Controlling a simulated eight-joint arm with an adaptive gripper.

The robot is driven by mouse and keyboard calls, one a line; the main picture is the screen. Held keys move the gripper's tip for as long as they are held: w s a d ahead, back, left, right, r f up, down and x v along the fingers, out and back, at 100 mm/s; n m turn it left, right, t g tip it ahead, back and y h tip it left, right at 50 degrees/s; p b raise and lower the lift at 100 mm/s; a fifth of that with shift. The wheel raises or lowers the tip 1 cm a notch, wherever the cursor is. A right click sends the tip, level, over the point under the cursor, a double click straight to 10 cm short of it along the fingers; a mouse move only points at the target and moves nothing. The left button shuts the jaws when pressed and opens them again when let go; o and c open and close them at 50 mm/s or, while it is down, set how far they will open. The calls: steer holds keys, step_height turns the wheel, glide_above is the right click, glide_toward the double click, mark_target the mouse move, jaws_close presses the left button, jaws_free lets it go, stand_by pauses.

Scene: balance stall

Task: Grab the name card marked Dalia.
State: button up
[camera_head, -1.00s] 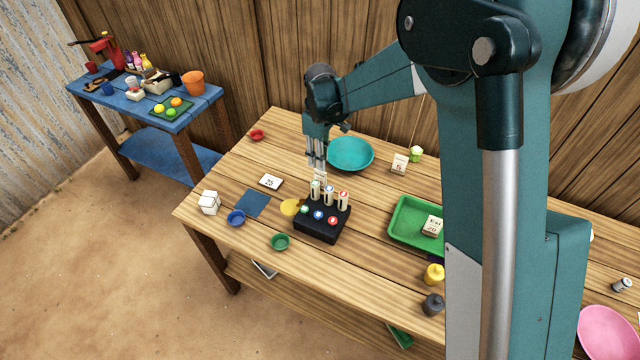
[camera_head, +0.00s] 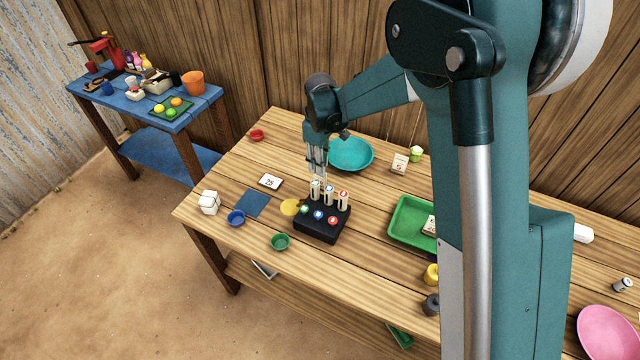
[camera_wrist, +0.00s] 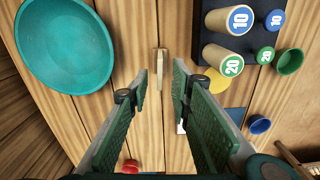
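My gripper (camera_head: 318,172) reaches down over the wooden table, just behind the black rack. In the wrist view my gripper (camera_wrist: 160,82) is open, with a clear gap between its two green-padded fingers. A thin, pale upright card (camera_wrist: 161,62) stands nearly edge-on at the gap, just beyond the fingertips. Its face does not show, so I cannot read a name on it. In the head view it is largely hidden by the fingers and rack. I see no legible "Dalia" on any card.
The black rack (camera_head: 322,228) with numbered pegs stands close in front of my gripper. A teal bowl (camera_head: 351,153) is just behind. A flat white card (camera_head: 270,182), a blue mat (camera_head: 253,204) and a green tray (camera_head: 402,228) lie nearby. Small cups edge the table.

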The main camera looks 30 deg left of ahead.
mark_target(320, 179)
steer(key=shift+f, duration=2.4)
steer(key=shift+c, duration=0.2)
jaws_close()
